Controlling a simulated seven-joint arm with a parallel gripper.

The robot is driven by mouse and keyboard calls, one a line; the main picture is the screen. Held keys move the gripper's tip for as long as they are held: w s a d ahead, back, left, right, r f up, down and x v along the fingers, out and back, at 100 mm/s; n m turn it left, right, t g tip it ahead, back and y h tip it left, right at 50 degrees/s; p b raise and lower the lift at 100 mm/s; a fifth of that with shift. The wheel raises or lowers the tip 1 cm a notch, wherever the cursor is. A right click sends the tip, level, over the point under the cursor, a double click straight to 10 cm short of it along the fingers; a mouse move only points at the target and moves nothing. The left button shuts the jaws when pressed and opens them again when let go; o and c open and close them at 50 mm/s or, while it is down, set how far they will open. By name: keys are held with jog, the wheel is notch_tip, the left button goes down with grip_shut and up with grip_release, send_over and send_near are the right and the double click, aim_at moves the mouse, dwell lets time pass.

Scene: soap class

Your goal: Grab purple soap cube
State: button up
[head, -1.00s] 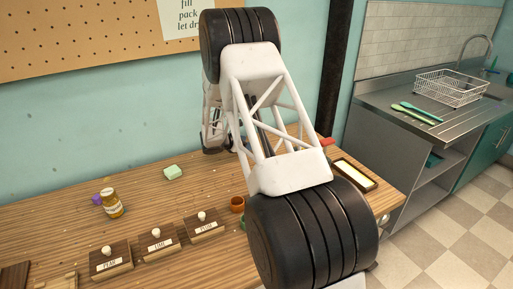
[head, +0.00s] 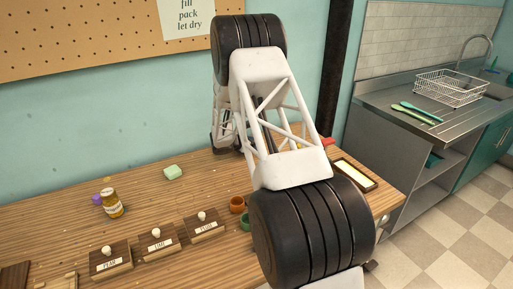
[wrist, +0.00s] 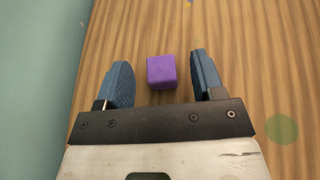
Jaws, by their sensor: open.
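A purple soap cube (wrist: 161,71) lies on the wooden table in the wrist view. My gripper (wrist: 160,60) is open, with one blue finger on each side of the cube. From this angle I cannot tell how high the fingers are above the table. In the head view my arm hides the fingertips and this cube. A small purple thing (head: 97,198) beside the jar in the head view stands well left of my gripper.
The wall (wrist: 30,70) is close on the left in the wrist view. A tray (head: 354,174) lies to the right.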

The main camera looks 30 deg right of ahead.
jog(key=shift+x, duration=1.4)
jog(key=c, duration=1)
jog(key=shift+r, duration=0.1)
jog(key=shift+r, duration=0.85)
jog(key=shift+s+r, duration=0.1)
jog(key=shift+r, duration=0.8)
jog(key=s+a, duration=0.2)
jog(key=s, duration=0.3)
jog(key=s+a, duration=0.1)
jog(key=s, duration=0.3)
jog(key=s+a+r, duration=0.1)
jog(key=s+a, duration=0.1)
jog(key=s, duration=0.3)
jog(key=shift+s+a+r, duration=0.15)
jog(key=shift+s+a, duration=0.2)
jog(key=shift+a, duration=0.05)
